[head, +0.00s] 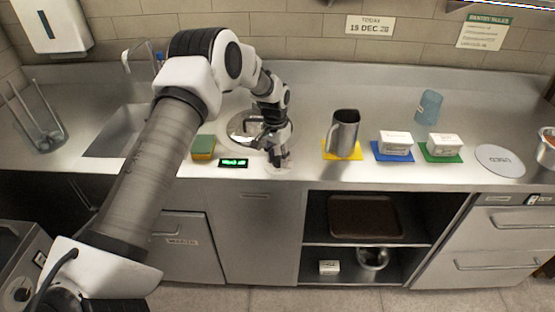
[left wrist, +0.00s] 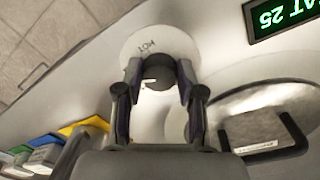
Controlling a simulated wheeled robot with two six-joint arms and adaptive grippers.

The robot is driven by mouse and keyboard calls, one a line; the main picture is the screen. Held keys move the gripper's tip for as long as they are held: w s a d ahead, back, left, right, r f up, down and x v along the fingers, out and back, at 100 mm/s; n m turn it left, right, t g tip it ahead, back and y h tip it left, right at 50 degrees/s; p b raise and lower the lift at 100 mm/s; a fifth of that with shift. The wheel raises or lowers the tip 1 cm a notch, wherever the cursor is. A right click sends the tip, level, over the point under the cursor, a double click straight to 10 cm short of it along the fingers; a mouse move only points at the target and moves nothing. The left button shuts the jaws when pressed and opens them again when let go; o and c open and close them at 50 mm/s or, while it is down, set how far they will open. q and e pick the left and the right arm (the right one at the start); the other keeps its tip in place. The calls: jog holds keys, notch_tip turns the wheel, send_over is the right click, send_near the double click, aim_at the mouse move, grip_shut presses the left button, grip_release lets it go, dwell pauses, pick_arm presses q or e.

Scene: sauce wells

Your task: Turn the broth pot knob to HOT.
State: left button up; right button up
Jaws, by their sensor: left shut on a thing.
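The knob (left wrist: 158,74) is dark and round, on a pale dial plate (left wrist: 135,45) lettered HOT at its upper part in the left wrist view. My left gripper (left wrist: 158,82) is shut on the knob, one finger on each side. A small white mark shows on the knob's lower left, away from the HOT lettering. In the head view my left gripper (head: 280,160) reaches down to the counter's front, hiding most of the knob. The round steel broth pot (head: 240,130) sits just behind it, partly hidden by my arm. A green-lit display (head: 233,163) is beside it; its visible end reads "AT 25" (left wrist: 285,13).
A sponge (head: 203,147) lies left of the display, near the sink (head: 115,130). To the right stand a steel pitcher (head: 344,132) on a yellow mat, white boxes (head: 395,143) on blue and green mats, a blue cup (head: 429,106) and a round white disc (head: 499,160).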

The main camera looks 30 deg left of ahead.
aim_at(278, 157)
pick_arm(q)
jog(key=m, duration=0.3)
jog(key=shift+s+f+m+b, duration=0.1)
jog(key=shift+f+m+b, duration=0.15)
jog(key=shift+m+b, duration=0.15)
jog(key=m, duration=0.3)
jog(key=shift+m, duration=0.3)
jog(key=m+b, duration=0.1)
jog(key=m, duration=0.5)
jog(key=shift+a+g, duration=0.1)
jog(key=shift+g, duration=0.3)
jog(key=shift+m, duration=0.3)
jog(key=o, duration=1.1)
jog(key=shift+w, duration=0.2)
jog(key=shift+o, duration=0.2)
jog(key=shift+w+r, duration=0.1)
notch_tip(278, 157, up, 12)
jog(key=shift+w, duration=0.35)
